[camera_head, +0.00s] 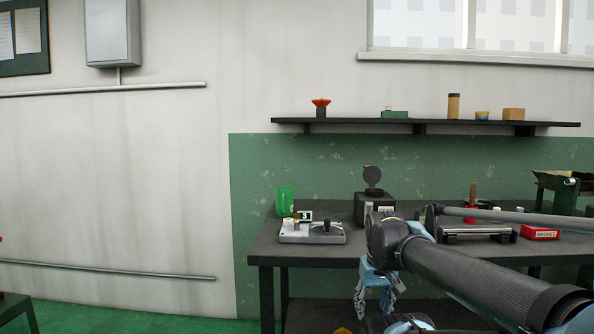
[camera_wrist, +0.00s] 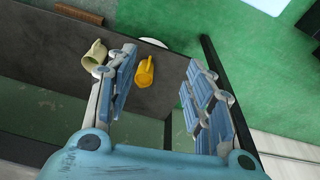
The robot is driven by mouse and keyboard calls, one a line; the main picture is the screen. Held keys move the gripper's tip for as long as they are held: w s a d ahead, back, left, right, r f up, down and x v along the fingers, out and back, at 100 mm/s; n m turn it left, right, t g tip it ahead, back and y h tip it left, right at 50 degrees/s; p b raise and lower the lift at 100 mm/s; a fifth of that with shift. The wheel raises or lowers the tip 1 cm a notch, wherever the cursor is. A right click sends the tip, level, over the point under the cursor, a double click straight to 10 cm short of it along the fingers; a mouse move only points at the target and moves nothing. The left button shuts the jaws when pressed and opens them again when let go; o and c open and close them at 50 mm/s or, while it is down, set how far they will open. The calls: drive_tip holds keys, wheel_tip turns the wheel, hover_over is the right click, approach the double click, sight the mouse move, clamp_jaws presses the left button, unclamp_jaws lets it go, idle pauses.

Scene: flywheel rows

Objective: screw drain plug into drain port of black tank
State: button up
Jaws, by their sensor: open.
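The black tank (camera_head: 374,208) stands on the workbench in the head view, with a round dark lid raised on top and a pale label low on its front. I cannot make out its drain port. I cannot pick out the drain plug for certain; small brass-coloured pieces (camera_head: 296,224) stand on a grey plate left of the tank, too small to identify. My gripper (camera_head: 374,304) hangs below and in front of the bench top, apart from the tank. In the wrist view its fingers (camera_wrist: 162,62) are spread wide with nothing between the pads.
A wall shelf (camera_head: 350,121) runs above.

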drive_tip(key=w+a+r+n, duration=0.35)
drive_tip(key=w+r, duration=0.55)
drive_tip(key=r, duration=0.3)
wheel_tip(320, 180, up, 20)
drive_tip(key=n+g, duration=0.2)
drive_tip(key=n, duration=1.1)
hover_over(297, 214)
wheel_tip(297, 214, down, 17)
drive_tip(key=shift+r, duration=0.15)
clamp_jaws()
drive_tip(key=shift+r, duration=1)
drive_tip(key=shift+r, duration=1.75)
